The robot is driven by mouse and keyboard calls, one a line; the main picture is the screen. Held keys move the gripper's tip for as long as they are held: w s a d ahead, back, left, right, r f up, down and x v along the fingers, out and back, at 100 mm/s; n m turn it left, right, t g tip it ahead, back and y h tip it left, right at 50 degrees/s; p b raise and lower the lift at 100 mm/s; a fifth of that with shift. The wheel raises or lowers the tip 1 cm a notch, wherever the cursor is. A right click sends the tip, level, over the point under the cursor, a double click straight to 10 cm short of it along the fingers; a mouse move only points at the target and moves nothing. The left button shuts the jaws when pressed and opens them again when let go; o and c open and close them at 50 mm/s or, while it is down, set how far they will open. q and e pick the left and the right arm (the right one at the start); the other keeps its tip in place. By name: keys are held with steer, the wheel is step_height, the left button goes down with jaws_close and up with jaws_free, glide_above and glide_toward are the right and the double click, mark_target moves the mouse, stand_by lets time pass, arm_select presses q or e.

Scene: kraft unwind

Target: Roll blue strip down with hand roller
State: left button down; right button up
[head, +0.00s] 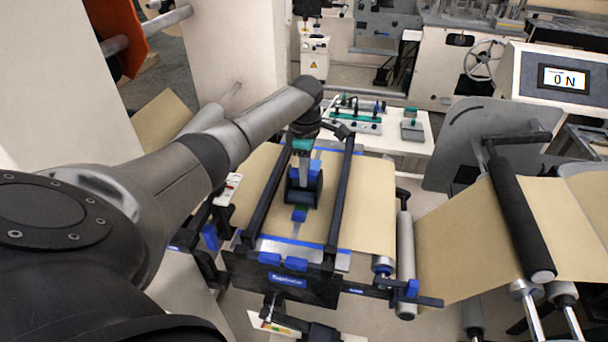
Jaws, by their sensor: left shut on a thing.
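My left gripper (302,152) reaches in over the splicing table and points down, shut on the hand roller (303,190). The roller has a dark, wide lower part and stands over the middle of the brown paper web (370,205). A short blue strip (300,214) shows on the paper just in front of the roller. The roller and gripper hide whatever lies beneath them, and I cannot tell whether the roller touches the strip. My right gripper is not in view.
Two dark rails (343,195) flank the roller, joined to a black front plate (285,280). A white side table (385,140) with tools stands behind. A metal roller (405,250) and a black roller (520,215) are at right. A display (564,79) reads 0 N.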

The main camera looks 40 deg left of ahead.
arm_select(q)
steer(key=shift+w+a+b, duration=0.45)
steer(key=shift+w+b, duration=0.2)
steer(key=shift+w, duration=0.1)
steer(key=shift+w+a+b, duration=0.35)
steer(key=shift+w+b, duration=0.35)
steer(key=shift+b, duration=0.3)
steer(key=shift+w+a+f+b, duration=0.1)
steer(key=shift+w+a+b, duration=0.2)
steer(key=shift+b, duration=0.5)
steer(key=shift+w+a+b, duration=0.1)
steer(key=shift+w+b, duration=0.25)
steer(key=shift+b, duration=0.4)
steer(key=shift+w+a+b, duration=0.1)
steer(key=shift+w+b, duration=0.15)
steer(key=shift+b, duration=0.5)
steer(key=shift+w+a+b, duration=0.2)
steer(key=shift+w+b, duration=0.25)
steer(key=shift+b, duration=1.3)
